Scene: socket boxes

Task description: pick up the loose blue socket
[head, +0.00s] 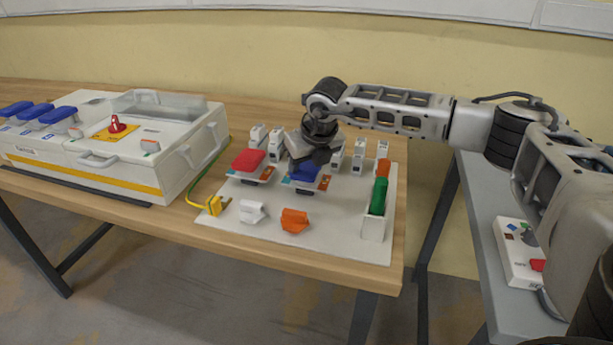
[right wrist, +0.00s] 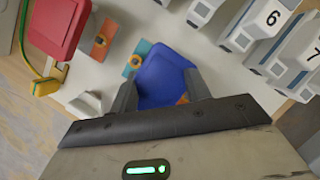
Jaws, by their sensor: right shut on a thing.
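The loose blue socket (head: 304,173) is on the white board in the head view, just below my right gripper (head: 312,158). In the right wrist view the blue socket (right wrist: 165,78) lies between the two dark fingers of my right gripper (right wrist: 166,92), which is shut on it. The arm hides the top of the socket in the head view. I cannot tell whether the socket is clear of the board. My left gripper is in neither view.
A red socket (head: 249,160) stands left of the blue one. A white case (head: 115,145) with several blue sockets is at left. A control box (head: 519,252) is at right.

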